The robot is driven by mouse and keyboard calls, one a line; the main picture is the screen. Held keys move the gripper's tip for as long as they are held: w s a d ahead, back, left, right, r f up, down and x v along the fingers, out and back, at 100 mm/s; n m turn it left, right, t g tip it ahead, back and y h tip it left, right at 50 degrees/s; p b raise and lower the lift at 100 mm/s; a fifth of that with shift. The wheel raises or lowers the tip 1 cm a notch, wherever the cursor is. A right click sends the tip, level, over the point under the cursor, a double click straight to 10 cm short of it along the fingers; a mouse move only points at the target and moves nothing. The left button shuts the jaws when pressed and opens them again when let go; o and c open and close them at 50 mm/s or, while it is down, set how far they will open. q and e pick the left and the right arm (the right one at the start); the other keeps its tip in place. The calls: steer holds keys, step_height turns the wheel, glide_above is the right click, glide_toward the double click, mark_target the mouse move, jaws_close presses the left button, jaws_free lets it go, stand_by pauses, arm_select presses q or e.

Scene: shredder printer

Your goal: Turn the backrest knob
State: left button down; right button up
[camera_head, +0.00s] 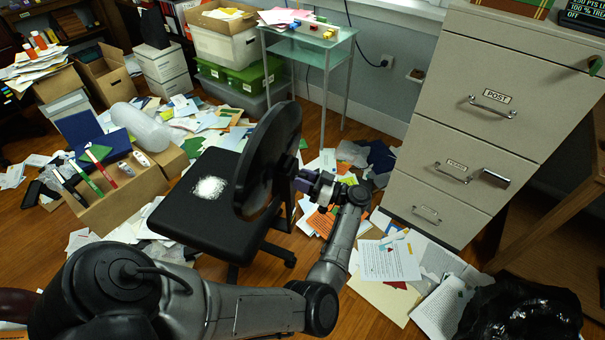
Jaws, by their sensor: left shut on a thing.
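A black office chair stands in the middle of the head view, with a flat seat (205,197) and an upright oval backrest (268,155). A white shredded-looking pile (209,188) lies on the seat. My left arm reaches in from the lower left to the rear side of the backrest. My left gripper (303,181) is shut at the backrest knob, which is mostly hidden by the fingers and too small to make out clearly. My right gripper is not in this view.
A beige filing cabinet (480,110) stands at the right. A small glass-topped table (310,45) is behind the chair. Papers cover much of the floor.

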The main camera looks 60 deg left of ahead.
arm_select(q)
steer(key=shift+r+m+t+p, duration=0.15)
steer(key=shift+r+m+p, duration=0.05)
steer(key=shift+m+p, duration=1.1)
steer(key=shift+r+m+t+p, duration=0.15)
steer(key=shift+m+p, duration=0.85)
steer(key=shift+p, duration=0.55)
steer(key=shift+f+m+p, duration=0.1)
steer(key=shift+m+p, duration=0.6)
steer(key=shift+f+t+y, duration=0.1)
steer(key=shift+t+y, duration=0.2)
steer(key=shift+r+m+p, duration=0.25)
steer(key=shift+m+p, duration=0.45)
steer(key=shift+p, duration=0.2)
steer(key=shift+m+t+p, duration=0.3)
steer(key=shift+m+p, duration=0.8)
steer(key=shift+m, duration=0.1)
steer(key=shift+c, duration=1.7)
jaws_free()
steer(key=shift+f, duration=0.35)
